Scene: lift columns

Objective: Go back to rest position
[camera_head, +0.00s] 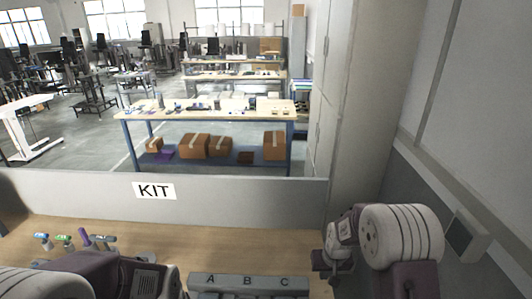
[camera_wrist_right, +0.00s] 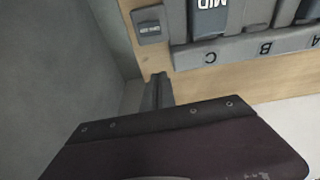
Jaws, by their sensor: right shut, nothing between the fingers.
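My right gripper (camera_head: 322,268) hangs over the right part of the wooden table, just right of the grey rack labelled A, B, C. In the right wrist view its fingers (camera_wrist_right: 158,88) are shut, with nothing between them, above bare wood close to the rack's C end. My left arm shows at the lower left of the head view, low over the table. Its fingertips do not show.
The grey rack (camera_head: 250,281) stands at the table's front; its compartments show in the wrist view (camera_wrist_right: 254,52). A small grey labelled block (camera_wrist_right: 151,27) lies beside it. Coloured-top tools (camera_head: 64,241) stand at the left. A grey panel marked KIT (camera_head: 250,204) closes the back.

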